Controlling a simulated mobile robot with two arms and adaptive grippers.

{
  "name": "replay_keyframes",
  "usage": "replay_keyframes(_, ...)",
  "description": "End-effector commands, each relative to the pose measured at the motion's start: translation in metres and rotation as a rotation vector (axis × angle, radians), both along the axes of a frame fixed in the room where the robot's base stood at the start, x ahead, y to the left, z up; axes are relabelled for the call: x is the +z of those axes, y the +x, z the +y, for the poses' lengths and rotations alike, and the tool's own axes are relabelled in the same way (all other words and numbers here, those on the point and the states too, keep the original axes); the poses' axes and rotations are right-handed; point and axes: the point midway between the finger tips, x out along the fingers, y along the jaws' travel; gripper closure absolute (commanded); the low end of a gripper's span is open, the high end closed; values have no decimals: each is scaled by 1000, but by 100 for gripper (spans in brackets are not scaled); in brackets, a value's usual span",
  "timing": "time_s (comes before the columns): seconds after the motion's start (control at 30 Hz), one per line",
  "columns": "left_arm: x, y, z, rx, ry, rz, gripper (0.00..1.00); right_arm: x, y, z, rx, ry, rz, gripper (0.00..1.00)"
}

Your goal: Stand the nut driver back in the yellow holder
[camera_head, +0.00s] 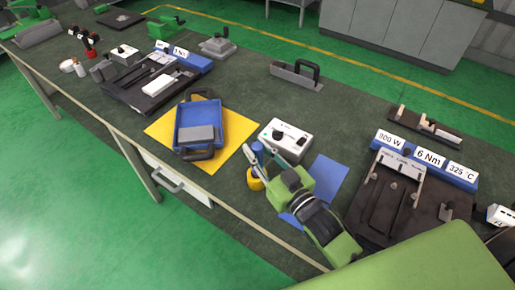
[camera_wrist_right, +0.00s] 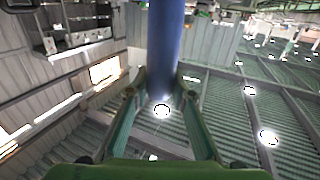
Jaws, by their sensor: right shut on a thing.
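My right gripper (camera_head: 254,160) is shut on the nut driver, whose blue handle (camera_head: 258,148) shows between its fingers in the head view. The handle also shows as a blue cylinder (camera_wrist_right: 165,45) between the two fingers (camera_wrist_right: 165,95) in the right wrist view. The yellow holder (camera_head: 254,183) stands on the bench just below the gripper and handle. The gripper and arm cover part of the holder, so I cannot tell whether the driver's tip is inside it. My left gripper is not in view.
A white box (camera_head: 286,139) stands close behind my right gripper. A blue mat (camera_head: 328,173) lies to its right, and a blue tray (camera_head: 222,122) sits on a yellow mat (camera_head: 160,128) to its left. A dark fixture (camera_head: 365,215) with labels is farther right.

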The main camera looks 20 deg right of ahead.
Motion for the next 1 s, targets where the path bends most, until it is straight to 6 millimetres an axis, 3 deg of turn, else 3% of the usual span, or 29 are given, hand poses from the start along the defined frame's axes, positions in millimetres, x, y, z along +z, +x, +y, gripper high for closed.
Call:
replay_keyframes(0.47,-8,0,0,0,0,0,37,-10,0,0,0,1,-5,100)
replay_keyframes(0.5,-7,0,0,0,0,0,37,-9,0,0,0,1,-5,70)
replay_keyframes(0.57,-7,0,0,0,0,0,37,-9,0,0,0,1,-4,59)
replay_keyframes(1.0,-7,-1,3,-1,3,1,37,-13,-7,-2,-1,-1,4,59)
